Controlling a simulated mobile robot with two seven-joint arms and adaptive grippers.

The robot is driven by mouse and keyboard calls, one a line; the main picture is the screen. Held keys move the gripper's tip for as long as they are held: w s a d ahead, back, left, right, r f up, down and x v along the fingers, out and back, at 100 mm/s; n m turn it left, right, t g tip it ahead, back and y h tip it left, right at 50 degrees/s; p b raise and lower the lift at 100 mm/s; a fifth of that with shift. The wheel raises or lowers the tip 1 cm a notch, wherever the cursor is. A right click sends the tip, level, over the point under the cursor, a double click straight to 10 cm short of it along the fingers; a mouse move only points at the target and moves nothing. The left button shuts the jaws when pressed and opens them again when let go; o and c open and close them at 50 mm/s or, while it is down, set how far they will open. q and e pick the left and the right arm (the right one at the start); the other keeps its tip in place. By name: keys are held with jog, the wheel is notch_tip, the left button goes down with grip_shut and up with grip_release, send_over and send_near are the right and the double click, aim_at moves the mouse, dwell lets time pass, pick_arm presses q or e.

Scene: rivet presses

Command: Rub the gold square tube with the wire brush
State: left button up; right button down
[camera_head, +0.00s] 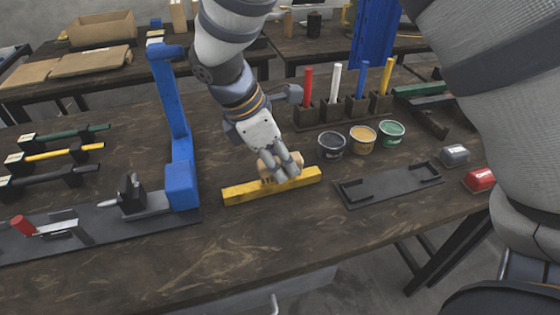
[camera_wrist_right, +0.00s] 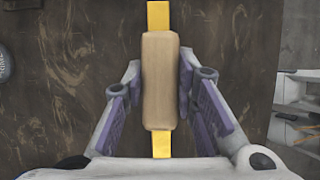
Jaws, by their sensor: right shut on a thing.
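The gold square tube (camera_head: 240,192) lies flat on the dark wooden table, near its front edge. The wire brush (camera_head: 265,164), a tan block, sits on top of the tube near its middle, lined up along it. My right gripper (camera_head: 282,170) is shut on the brush's sides from above. In the right wrist view the brush (camera_wrist_right: 161,80) is between the two fingers, and the gold tube (camera_wrist_right: 159,15) shows past both its ends. My left gripper is not in view.
A blue press (camera_head: 183,150) stands left of the tube. An empty dark tray (camera_head: 390,186) lies to the right.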

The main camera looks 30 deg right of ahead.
jog(key=r, duration=0.3)
jog(key=shift+s+d, duration=0.1)
jog(key=shift+d, duration=0.25)
jog(key=shift+a+r, duration=0.1)
jog(key=shift+r, duration=1.95)
